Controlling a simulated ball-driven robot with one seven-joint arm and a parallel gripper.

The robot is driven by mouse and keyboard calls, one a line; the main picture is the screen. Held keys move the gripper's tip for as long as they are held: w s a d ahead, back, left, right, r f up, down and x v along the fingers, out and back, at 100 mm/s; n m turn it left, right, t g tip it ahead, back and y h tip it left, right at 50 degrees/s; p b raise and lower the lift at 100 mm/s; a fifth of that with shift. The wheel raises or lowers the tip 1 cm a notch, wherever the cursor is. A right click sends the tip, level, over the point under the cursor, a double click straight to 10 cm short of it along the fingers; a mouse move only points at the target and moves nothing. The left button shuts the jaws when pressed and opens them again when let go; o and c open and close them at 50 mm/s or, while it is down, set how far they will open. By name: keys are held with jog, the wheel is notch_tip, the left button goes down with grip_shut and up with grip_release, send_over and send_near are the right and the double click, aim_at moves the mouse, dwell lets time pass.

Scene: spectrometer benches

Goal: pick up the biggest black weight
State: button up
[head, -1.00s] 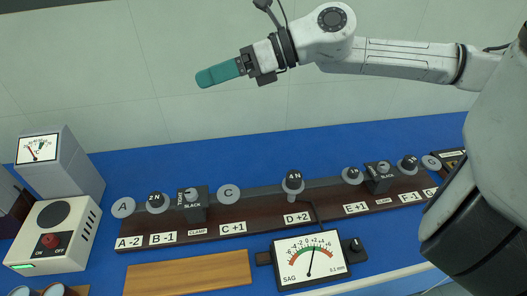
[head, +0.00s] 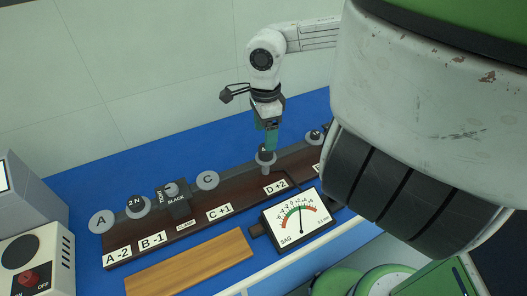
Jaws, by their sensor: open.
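The biggest black weight (head: 263,149), marked 4 N in the earlier head view, sits on the grey holder at D +2 on the dark bench bar. My gripper (head: 270,147) points down at it from above, its green fingers at the weight's top and right side. The fingers hide much of the weight, and I cannot tell whether they touch it. My gripper is open. A smaller black weight marked 2 N (head: 136,204) sits at B -1. Another black weight (head: 314,135) shows partly at the right, beside my own body.
A black clamp block (head: 179,207) and grey discs A (head: 101,221) and C (head: 207,180) stand along the bar. A SAG dial (head: 300,222) and wooden board (head: 190,262) lie in front. A switch box (head: 38,262) is at left. Blue table (head: 175,158) is clear behind.

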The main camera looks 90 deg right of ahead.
aim_at(264, 156)
jog(key=shift+d+f+p, duration=0.25)
jog(key=shift+f+p, duration=0.3)
jog(key=shift+f, duration=1.25)
jog(key=shift+d+f+p, duration=0.2)
jog(key=shift+f+p, duration=0.3)
jog(key=shift+f, duration=1.3)
jog(key=shift+c, duration=0.2)
grip_shut()
